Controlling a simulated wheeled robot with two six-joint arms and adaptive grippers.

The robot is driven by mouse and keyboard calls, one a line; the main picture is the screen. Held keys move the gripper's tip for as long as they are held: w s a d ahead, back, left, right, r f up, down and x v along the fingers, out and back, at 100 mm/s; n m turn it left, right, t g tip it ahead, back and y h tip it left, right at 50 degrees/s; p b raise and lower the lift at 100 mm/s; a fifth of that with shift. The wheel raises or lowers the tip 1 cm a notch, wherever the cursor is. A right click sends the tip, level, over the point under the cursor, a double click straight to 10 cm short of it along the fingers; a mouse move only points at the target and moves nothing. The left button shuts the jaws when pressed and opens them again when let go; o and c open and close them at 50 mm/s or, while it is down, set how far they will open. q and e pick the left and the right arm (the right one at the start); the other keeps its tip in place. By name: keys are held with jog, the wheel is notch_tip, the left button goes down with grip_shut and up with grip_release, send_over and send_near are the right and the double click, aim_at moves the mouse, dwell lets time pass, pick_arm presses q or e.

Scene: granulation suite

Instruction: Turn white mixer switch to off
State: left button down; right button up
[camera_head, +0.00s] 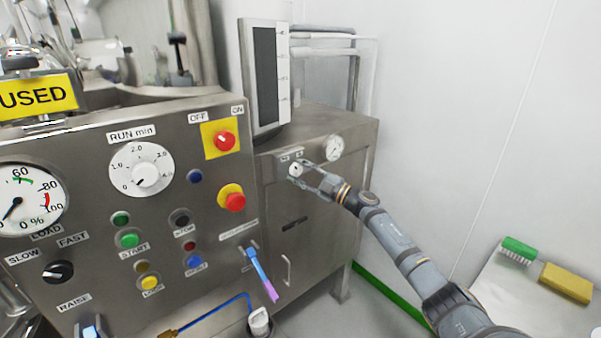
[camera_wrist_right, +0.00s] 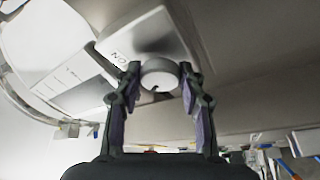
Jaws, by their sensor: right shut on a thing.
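The white mixer switch (camera_head: 295,170) is a small round white knob on a pale plate, on the front of the steel cabinet to the right of the main control panel. My right gripper (camera_head: 303,174) reaches it from the right and is shut on it. In the right wrist view the white knob (camera_wrist_right: 160,72) sits between the two fingertips of my right gripper (camera_wrist_right: 158,88), with a dark mark near its lower rim. An ON label shows beside it, upside down. The switch's exact setting cannot be read. My left gripper is not in view.
The large control panel (camera_head: 90,200) with dials and buttons stands to the left. A green brush (camera_head: 519,248) and yellow sponge (camera_head: 566,283) lie at the lower right.

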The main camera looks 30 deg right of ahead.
dwell(0.3)
jog(key=o, duration=1.2)
jog(key=shift+c, duration=0.2)
jog(key=v, duration=1.2)
